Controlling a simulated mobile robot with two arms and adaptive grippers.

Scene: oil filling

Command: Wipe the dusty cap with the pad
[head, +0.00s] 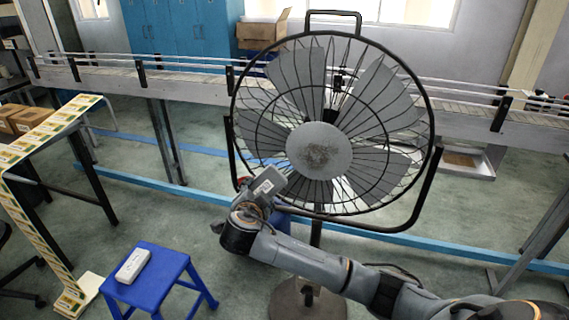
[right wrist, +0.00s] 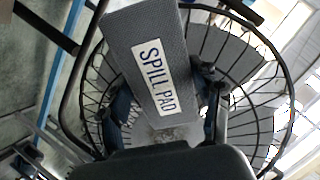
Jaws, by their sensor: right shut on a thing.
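The cap (head: 319,150) is the round grey hub at the middle of a large standing fan's wire guard, with a dark dusty patch at its centre. My right gripper (head: 258,200) is shut on a grey pad (head: 268,184), just in front of the guard, to the lower left of the cap. In the right wrist view the pad (right wrist: 130,35) stands between the two fingers (right wrist: 165,105) and bears a white "SPILL PAD" label. Part of the cap (right wrist: 172,134) shows beyond the pad there. The pad looks apart from the cap. My left gripper is not in view.
The fan guard (head: 418,165) stands on a round base (head: 300,300). A blue stool (head: 160,270) with a white object (head: 132,265) on it is at the lower left. A conveyor (head: 200,90) runs behind the fan. The floor between stool and fan is clear.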

